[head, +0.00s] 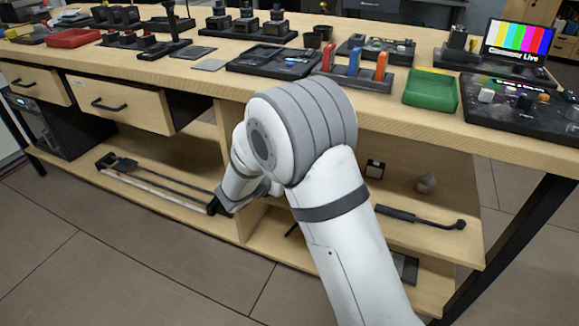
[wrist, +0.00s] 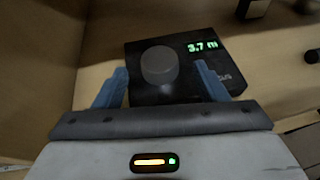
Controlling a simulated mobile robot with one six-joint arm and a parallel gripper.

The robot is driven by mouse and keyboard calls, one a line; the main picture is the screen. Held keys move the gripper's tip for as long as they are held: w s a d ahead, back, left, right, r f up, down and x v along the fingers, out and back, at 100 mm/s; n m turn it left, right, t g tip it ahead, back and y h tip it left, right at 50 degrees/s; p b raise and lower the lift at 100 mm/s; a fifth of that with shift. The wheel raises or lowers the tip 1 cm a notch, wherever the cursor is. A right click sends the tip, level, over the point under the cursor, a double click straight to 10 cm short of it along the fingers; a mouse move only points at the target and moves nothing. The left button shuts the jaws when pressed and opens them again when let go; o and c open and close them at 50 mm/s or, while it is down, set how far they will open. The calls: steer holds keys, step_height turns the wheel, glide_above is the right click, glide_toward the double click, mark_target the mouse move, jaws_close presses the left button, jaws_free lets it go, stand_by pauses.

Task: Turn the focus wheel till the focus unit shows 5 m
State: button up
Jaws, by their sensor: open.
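The focus unit (wrist: 185,88) is a black box in the wrist view, standing on a pale wooden shelf. The focus wheel (wrist: 159,65) is a dark grey round knob on the unit's upper left part. My gripper (wrist: 161,75) is open, with its blue fingers on either side of the wheel and a visible gap to it on both sides. In the head view my arm reaches down into the bench's lower shelves; the gripper and the focus unit are hidden there.
A wooden panel (wrist: 48,50) stands close on the left in the wrist view. Small dark objects lie near the right edge. In the head view, the bench top (head: 215,85) above is crowded with trays, including a green tray (head: 431,91). A black bar (head: 420,217) lies on a shelf at right.

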steer(key=b+x, duration=0.1)
steer(key=x, duration=0.4)
steer(key=shift+w+d+f+b, duration=0.1)
steer(key=shift+w+d+b, duration=0.05)
steer(key=shift+w+b, duration=0.2)
steer(key=shift+c, duration=0.4)
